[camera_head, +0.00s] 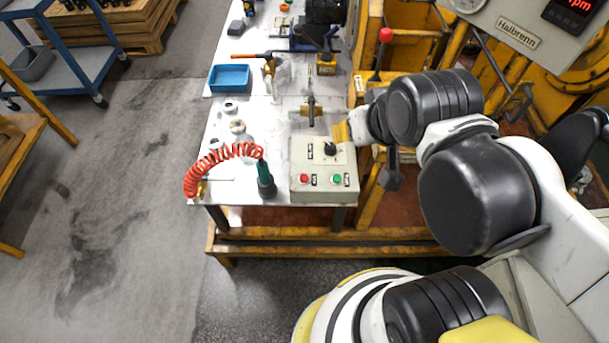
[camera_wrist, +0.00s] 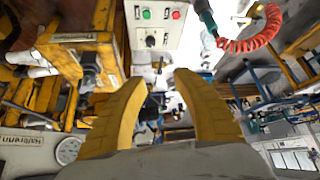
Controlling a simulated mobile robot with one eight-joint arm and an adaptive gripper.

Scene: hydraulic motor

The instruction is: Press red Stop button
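The red Stop button (camera_head: 304,178) sits at the front left of a pale control box (camera_head: 324,196) on the near end of the workbench. A green button (camera_head: 337,178) is to its right, and a black knob (camera_head: 331,149) is behind them. The wrist view shows the red button (camera_wrist: 176,15), green button (camera_wrist: 146,14) and knob (camera_wrist: 151,41) near the top, upside down. My gripper (camera_head: 341,132) is by the box's back right corner, apart from the red button. Its two yellow fingers are spread with nothing between them in the wrist view (camera_wrist: 160,79).
A coiled red hose (camera_head: 222,156) with a dark green nozzle (camera_head: 265,180) stands just left of the box. A blue tray (camera_head: 229,78) and tools lie farther back on the bench (camera_head: 222,182). A yellow frame and a red-knobbed lever (camera_head: 386,36) stand on the right.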

